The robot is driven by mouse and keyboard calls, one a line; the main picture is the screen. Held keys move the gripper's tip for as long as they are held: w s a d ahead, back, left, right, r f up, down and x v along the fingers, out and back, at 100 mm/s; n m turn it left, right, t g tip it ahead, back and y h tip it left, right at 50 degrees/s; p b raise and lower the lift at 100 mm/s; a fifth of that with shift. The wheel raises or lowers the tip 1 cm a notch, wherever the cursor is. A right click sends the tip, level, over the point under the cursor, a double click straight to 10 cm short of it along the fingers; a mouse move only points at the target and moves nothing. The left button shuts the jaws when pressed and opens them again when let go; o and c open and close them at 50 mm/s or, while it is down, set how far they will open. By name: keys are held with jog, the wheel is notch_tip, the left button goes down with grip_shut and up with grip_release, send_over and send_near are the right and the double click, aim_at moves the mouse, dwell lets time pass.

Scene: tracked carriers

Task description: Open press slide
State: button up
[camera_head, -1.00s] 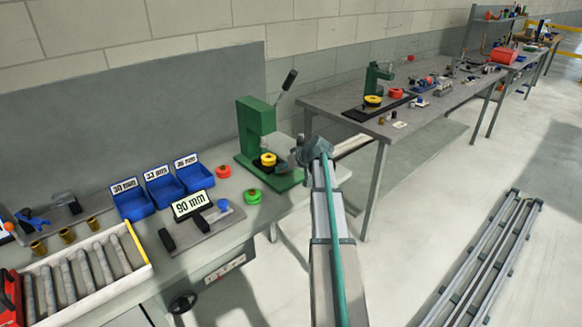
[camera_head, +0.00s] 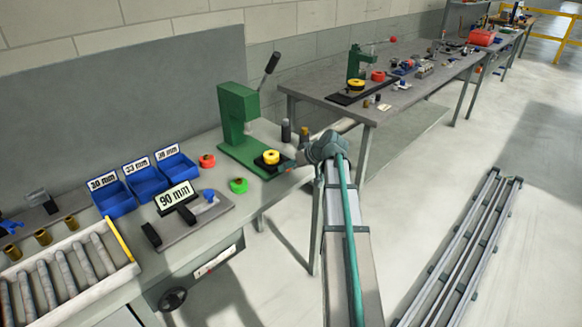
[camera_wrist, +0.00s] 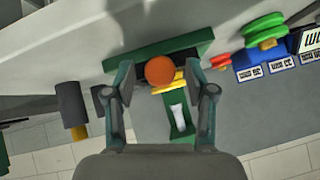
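The near green press (camera_head: 232,115) stands on the grey bench with its dark-handled lever (camera_head: 270,65) raised. A yellow ring (camera_head: 271,157) sits on its base, below the ram. My gripper (camera_wrist: 159,66) is at the front right edge of this press; in the head view my arm mostly hides it. In the wrist view its two fingers are apart, with an orange ball-shaped knob (camera_wrist: 160,70) between them in the picture. I cannot tell whether they touch it. Behind the knob are the yellow ring (camera_wrist: 170,86) and green press parts (camera_wrist: 182,128). The slide itself is not clearly distinguishable.
Two dark cylinders (camera_head: 286,131) stand right of the press. A red-topped part (camera_head: 207,160) and a green part (camera_head: 239,185) lie to its left, near blue bins (camera_head: 150,180) and a 90 mm sign (camera_head: 176,195). A second bench (camera_head: 330,85) stands behind right.

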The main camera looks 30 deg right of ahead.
jog(key=v, duration=1.2)
dwell(0.6)
